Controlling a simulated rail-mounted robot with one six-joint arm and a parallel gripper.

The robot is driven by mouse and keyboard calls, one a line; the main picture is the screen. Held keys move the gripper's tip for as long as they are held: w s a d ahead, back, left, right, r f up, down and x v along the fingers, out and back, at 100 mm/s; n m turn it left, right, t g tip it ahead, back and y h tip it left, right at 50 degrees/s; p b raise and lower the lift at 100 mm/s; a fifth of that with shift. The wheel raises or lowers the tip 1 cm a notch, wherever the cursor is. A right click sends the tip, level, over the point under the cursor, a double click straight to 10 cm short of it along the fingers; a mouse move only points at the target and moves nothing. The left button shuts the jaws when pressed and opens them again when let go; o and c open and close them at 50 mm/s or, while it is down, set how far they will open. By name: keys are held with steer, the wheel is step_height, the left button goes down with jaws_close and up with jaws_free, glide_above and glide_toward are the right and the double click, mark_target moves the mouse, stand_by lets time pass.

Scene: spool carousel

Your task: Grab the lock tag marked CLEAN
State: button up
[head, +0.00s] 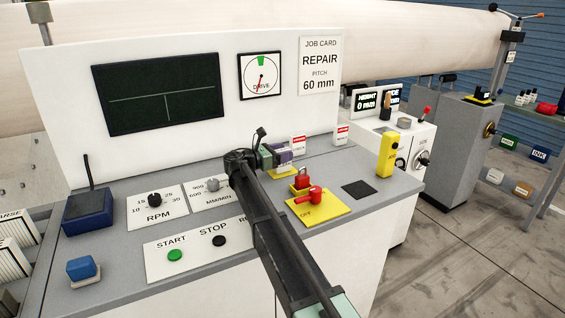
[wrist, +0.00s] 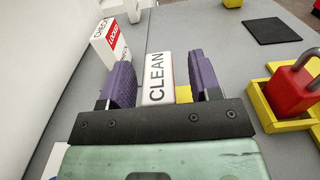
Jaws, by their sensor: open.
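The lock tag marked CLEAN (wrist: 155,72) is a white block with black lettering in the wrist view. My gripper (wrist: 162,82) is open, with one purple finger pad on each side of the tag. A little yellow shows beside the tag's right edge.
A white tag with a red LOCKED band (wrist: 110,42) stands just ahead on the left, with another white tag (head: 342,134) beyond. A red padlock (wrist: 295,90) sits in a yellow tray on the right. The console's white back panel (head: 215,140) rises behind. A red switch (head: 309,195) stands nearby.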

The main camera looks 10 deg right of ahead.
steer(key=shift+w+d, duration=0.1)
steer(key=shift+d, duration=0.15)
steer(key=c, duration=1)
steer(key=shift+r, duration=0.1)
step_height(320, 180, up, 20)
steer(key=p, duration=2)
